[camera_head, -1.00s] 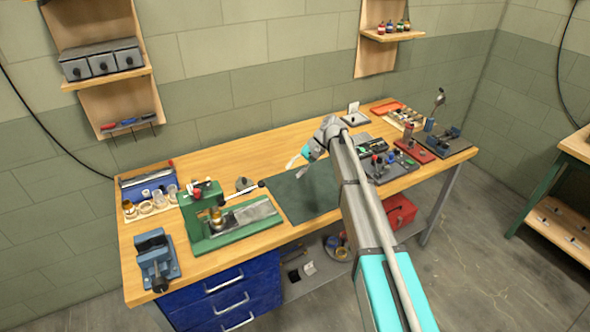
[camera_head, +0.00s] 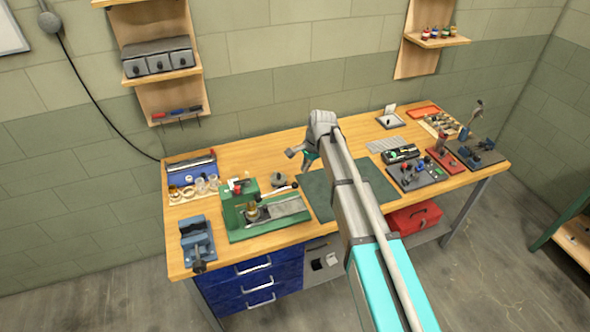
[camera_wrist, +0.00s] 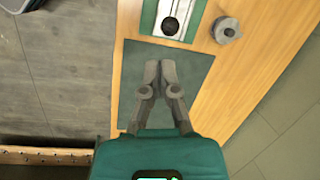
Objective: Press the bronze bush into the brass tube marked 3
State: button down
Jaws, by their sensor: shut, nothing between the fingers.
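My gripper (camera_wrist: 160,68) is shut and empty, above the dark green mat (camera_wrist: 200,72) in the wrist view. It also shows small in the head view (camera_head: 292,152), above the back of the bench. A green press fixture (camera_head: 238,214) with a red-topped part and a grey channel stands left of the mat. A small brass-coloured piece (camera_head: 253,213) stands in it; I cannot tell whether it is a tube or bush. A pale tray (camera_head: 178,197) at the bench's left holds ring-shaped and cup-like pieces. No number 3 is readable, and I cannot single out the bronze bush.
A blue vice (camera_head: 197,243) sits at the front left corner. A round grey part (camera_wrist: 227,30) lies beside the fixture. Right of the mat (camera_head: 378,180) are a dark board (camera_head: 416,176), a red stand (camera_head: 446,160) and a parts tray (camera_head: 436,122). The mat looks clear.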

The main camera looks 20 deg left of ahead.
aim_at(295, 183)
jog(key=s+a+r+m+t+h+p, duration=0.2)
jog(key=s+r+m+t+p, duration=0.1)
jog(key=r+p, duration=0.2)
jog(key=shift+a+r+p, duration=0.25)
jog(key=shift+r+p, duration=0.05)
jog(key=shift+r, duration=0.65)
jog(key=shift+f, duration=0.2)
jog(key=b+x, duration=1.3)
jog(key=shift+f+b, duration=0.35)
jog(key=shift+b, duration=0.05)
jog(key=shift+f, duration=0.1)
